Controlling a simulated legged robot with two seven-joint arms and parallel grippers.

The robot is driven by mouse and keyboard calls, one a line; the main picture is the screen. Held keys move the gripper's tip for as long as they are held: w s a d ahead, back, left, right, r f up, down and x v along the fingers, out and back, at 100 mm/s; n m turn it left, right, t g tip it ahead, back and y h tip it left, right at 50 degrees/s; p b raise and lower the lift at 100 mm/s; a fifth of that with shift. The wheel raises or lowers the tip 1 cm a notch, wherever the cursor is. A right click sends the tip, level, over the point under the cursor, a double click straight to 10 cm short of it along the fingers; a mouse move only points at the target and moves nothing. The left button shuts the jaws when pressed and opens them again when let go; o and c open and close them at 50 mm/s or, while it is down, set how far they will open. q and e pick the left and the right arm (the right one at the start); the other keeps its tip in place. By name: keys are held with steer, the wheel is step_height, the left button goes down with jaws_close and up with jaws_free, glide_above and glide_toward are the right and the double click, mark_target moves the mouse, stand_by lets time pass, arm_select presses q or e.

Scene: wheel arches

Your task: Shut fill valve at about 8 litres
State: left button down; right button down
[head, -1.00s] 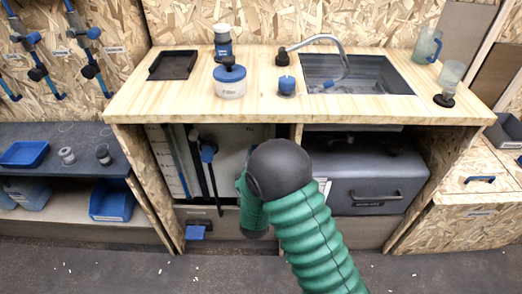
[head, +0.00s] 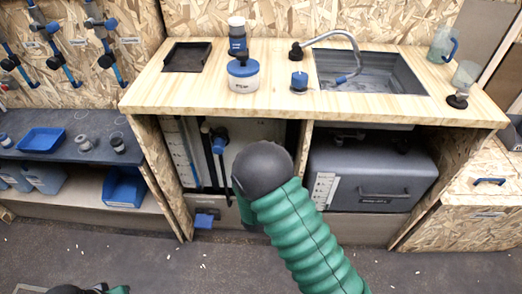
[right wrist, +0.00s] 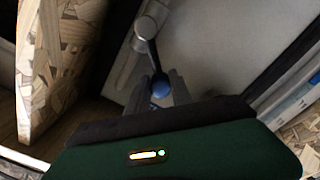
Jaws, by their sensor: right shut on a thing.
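In the right wrist view a lever with a blue ball knob (right wrist: 160,89) hangs from a round grey pivot (right wrist: 146,27) on a pale panel. My right gripper (right wrist: 160,92) is shut on this blue knob, one finger on each side. In the head view my green right arm covers the gripper and lever in the left bay under the counter. A white level scale (head: 181,155) stands at that bay's left; its reading is too small to tell. My left gripper is not in view; only a dark and green part of that arm shows at the bottom left edge.
A blue-handled pipe valve (head: 219,143) is left of my right arm. A grey tank (head: 375,180) with its own scale fills the right bay. The wooden counter (head: 200,93) is above, with a sink (head: 370,85). A wooden wall (right wrist: 65,60) is close to the right gripper.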

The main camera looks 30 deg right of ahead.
steer(key=c, duration=1.1)
jaws_free()
steer(key=shift+a, duration=0.1)
steer(key=shift+c, duration=0.2)
steer(key=p+v, duration=0.3)
steer(key=v, duration=1.3)
steer(key=shift+s+a, duration=0.2)
steer(key=shift+s, duration=0.2)
